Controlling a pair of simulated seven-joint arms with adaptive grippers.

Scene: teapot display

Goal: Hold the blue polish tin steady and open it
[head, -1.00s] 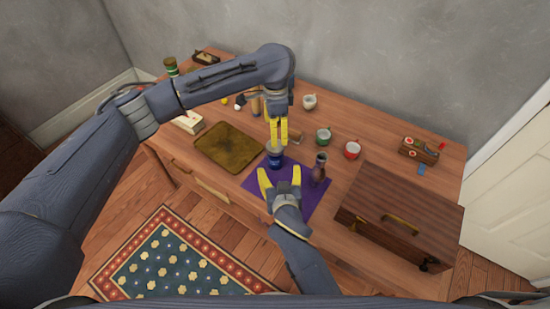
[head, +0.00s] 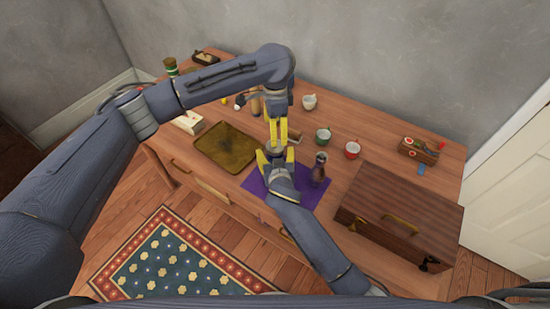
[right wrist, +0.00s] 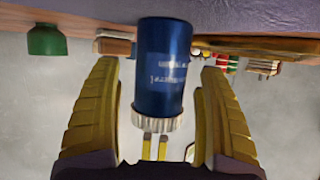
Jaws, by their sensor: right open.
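The blue polish tin (right wrist: 164,65) has white lettering and a ridged pale lid (right wrist: 157,122). It shows upside down in the right wrist view. In the head view only its dark top (head: 274,149) shows; my right gripper hides the rest. My right gripper (head: 275,156) is open, with one yellow finger on each side of the tin and gaps visible in the wrist view. My left gripper (head: 278,142) points down above the lid, its two fingers close together with a narrow gap. Whether its tips touch the lid is hidden.
The tin stands on a purple mat (head: 254,186). A brown bottle (head: 319,169) is close on the right, with a wooden case (head: 402,200) beyond it. A dark tray (head: 226,148) lies to the left.

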